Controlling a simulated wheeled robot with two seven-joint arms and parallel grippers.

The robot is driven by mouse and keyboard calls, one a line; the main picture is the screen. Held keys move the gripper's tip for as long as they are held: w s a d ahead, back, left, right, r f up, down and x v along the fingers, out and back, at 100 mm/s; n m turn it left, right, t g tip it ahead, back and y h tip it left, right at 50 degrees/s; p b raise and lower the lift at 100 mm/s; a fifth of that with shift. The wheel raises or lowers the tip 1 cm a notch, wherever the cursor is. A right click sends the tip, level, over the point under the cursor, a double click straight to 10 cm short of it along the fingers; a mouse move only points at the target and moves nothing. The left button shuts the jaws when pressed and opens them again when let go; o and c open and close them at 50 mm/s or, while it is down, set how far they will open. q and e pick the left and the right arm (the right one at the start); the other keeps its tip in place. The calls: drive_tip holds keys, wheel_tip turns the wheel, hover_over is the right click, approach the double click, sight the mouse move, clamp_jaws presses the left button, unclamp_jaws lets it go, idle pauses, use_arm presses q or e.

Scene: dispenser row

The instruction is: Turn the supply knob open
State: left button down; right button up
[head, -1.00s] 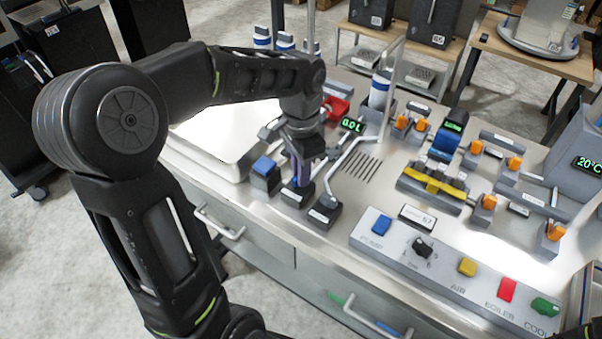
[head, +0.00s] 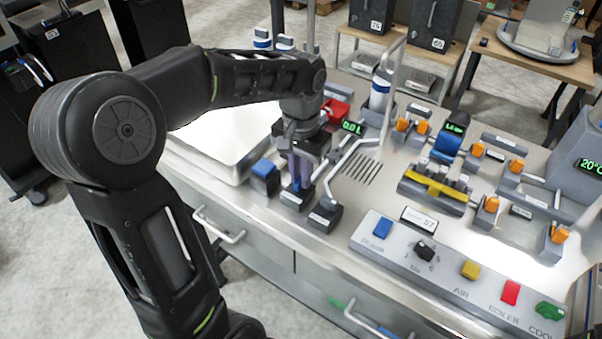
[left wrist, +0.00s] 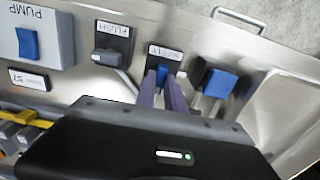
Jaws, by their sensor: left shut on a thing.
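The supply knob (left wrist: 162,73) is a blue lever on a dark base with an upside-down white label, at the table's front edge. In the left wrist view its blue part shows between the purple fingers of my left gripper (left wrist: 163,90). My left gripper also shows in the head view (head: 299,180), pointing down and shut on the knob. The knob's dark base (head: 296,198) shows below the fingers, while its upper part is mostly hidden there. The exact angle of the knob is hard to tell. My right gripper is in neither view.
A blue-topped block (head: 264,176) stands close left of the knob, and the dark flush switch (head: 324,215) close right. A bent metal pipe (head: 345,160) rises just right of the gripper. A green readout (head: 352,127) stands behind. A button panel (head: 450,275) lies front right.

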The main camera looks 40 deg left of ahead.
use_arm(q)
drive_tip(key=c, duration=1.4)
unclamp_jaws()
drive_tip(key=shift+c, duration=0.2)
drive_tip(key=shift+r, duration=3.9)
